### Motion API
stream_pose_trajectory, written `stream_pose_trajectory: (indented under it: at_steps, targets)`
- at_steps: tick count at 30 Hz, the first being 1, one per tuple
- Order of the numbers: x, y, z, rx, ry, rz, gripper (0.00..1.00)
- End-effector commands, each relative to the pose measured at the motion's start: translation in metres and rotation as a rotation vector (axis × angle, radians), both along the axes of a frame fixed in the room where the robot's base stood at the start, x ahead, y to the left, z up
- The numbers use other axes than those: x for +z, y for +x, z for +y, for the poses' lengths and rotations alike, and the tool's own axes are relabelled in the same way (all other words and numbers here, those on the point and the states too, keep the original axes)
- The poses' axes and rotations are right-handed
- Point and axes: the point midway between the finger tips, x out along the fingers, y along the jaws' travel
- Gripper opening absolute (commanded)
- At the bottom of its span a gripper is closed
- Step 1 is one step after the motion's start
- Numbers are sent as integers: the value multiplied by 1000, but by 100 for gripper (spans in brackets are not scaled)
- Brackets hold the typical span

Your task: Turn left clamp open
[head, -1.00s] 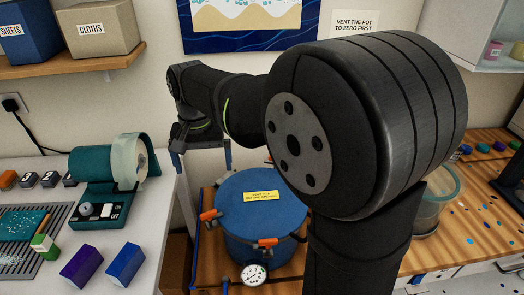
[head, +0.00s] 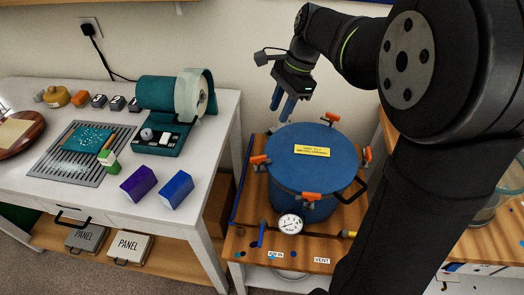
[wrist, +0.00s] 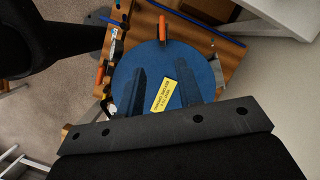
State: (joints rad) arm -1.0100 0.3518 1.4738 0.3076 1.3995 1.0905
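The blue pressure pot (head: 318,190) stands on a wooden board, its blue lid (head: 335,148) carrying a yellow label. Several orange-handled clamps sit around its rim. The left clamp (head: 260,160) is at the lid's left edge, its handle lying sideways. In the wrist view, the clamp at the top edge of the lid looks like the left clamp (wrist: 163,28). My gripper (head: 282,108) hangs above the back left of the lid, fingers down, apart from the clamp. Its two fingers also show spread and empty over the lid in the wrist view (wrist: 163,88).
Other clamps sit at the back (head: 331,118), right (head: 366,155) and front (head: 311,197) of the rim. A pressure gauge (head: 290,224) and a blue valve handle (head: 262,234) are in front. The white bench (head: 205,175) with a tape dispenser (head: 165,105) stands left.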

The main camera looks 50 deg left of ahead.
Motion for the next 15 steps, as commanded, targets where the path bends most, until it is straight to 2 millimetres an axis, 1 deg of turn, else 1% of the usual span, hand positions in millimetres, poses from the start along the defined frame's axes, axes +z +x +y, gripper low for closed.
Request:
stream_pose_trajectory:
  at_steps: [1, 3, 8, 11, 15]
  targets:
    - [0, 6, -2, -81, -9, 32, 33]
    - [0, 10, -3, -166, -18, 68, 33]
    - [-3, 11, -3, -240, -30, 100, 33]
    - [-14, 7, -2, -239, -33, 101, 33]
    - [-38, -3, 1, -237, -34, 101, 33]
